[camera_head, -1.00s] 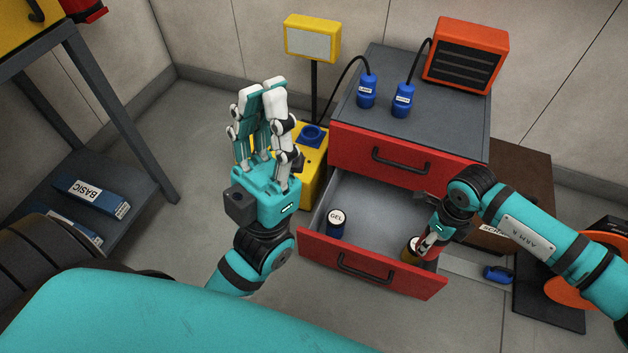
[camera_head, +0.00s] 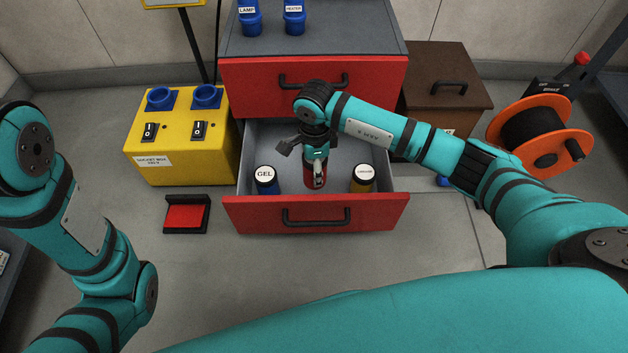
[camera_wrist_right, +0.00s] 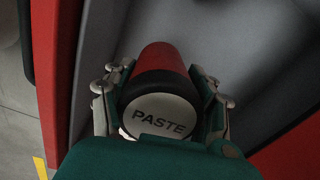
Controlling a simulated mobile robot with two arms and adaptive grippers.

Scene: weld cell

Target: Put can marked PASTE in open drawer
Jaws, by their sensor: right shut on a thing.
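The can marked PASTE (camera_wrist_right: 163,65) is red with a dark rim and a white lid. In the wrist view the fingers of my right gripper (camera_wrist_right: 162,104) are closed around its sides. In the head view my right gripper (camera_head: 317,163) holds the red can (camera_head: 313,185) inside the open drawer (camera_head: 345,217), near the middle. I cannot tell whether the can touches the drawer floor. My left arm shows at the left edge, but its gripper is out of view.
A yellow socket box (camera_head: 195,167) stands left of the cabinet, a brown box (camera_head: 445,90) and an orange reel (camera_head: 545,140) to the right.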

